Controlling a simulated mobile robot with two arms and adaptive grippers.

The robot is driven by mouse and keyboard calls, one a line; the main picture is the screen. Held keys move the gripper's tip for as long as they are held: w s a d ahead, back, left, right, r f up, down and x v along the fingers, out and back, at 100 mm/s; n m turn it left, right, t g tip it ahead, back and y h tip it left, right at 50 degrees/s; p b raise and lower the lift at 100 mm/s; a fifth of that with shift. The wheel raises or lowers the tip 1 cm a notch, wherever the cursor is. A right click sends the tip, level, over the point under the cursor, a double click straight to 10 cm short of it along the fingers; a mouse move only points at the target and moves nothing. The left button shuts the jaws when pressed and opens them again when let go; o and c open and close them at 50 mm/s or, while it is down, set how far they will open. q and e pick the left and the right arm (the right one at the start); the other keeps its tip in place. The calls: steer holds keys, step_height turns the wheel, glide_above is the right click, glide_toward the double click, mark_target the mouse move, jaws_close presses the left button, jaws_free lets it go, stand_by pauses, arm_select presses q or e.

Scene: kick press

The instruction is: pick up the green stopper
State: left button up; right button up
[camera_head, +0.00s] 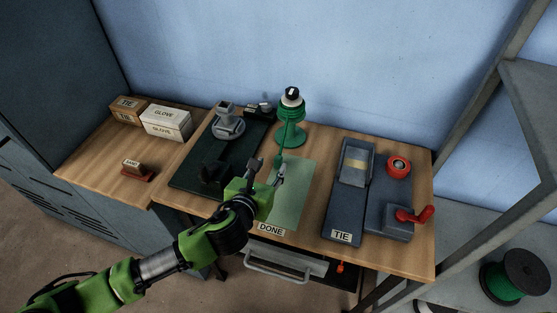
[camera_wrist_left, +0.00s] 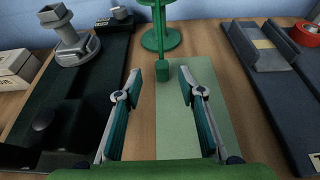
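A small green block (camera_wrist_left: 162,70), which looks like the green stopper, shows at the lower end of a thin green rod in the left wrist view. It also shows in the head view (camera_head: 278,161), just beyond my fingertips. The rod rises towards a green stand (camera_head: 290,132) with a round base; I cannot tell how they join. My left gripper (camera_head: 268,170) is open and empty above the pale green mat (camera_head: 291,200). In the left wrist view its fingers (camera_wrist_left: 160,95) are wide apart, with the block ahead between them, not touching. My right gripper is not in view.
A dark green board (camera_head: 190,178) with a grey fixture (camera_head: 228,124) lies left of the mat. A grey tray labelled TIE (camera_head: 343,212), a red tape roll (camera_head: 398,166) and a red-handled device (camera_head: 398,222) stand right. The mat's front part is clear.

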mark_target(277, 159)
arm_select(q)
steer(key=shift+w+d+f, duration=0.25)
steer(key=shift+w, duration=0.4)
steer(key=shift+w+d+f, duration=0.1)
steer(key=shift+w+f, duration=0.05)
steer(key=shift+w, duration=0.1)
steer(key=shift+x, duration=0.75)
steer(key=x, duration=0.3)
steer(key=shift+d+f+p, duration=0.15)
steer(key=shift+f+p, duration=0.05)
steer(key=shift+p, duration=0.1)
steer(key=shift+w+f, duration=0.1)
steer(key=shift+w, duration=0.15)
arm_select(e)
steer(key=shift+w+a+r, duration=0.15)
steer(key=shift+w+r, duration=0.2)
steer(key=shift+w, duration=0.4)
arm_select(q)
steer(key=c, duration=0.9)
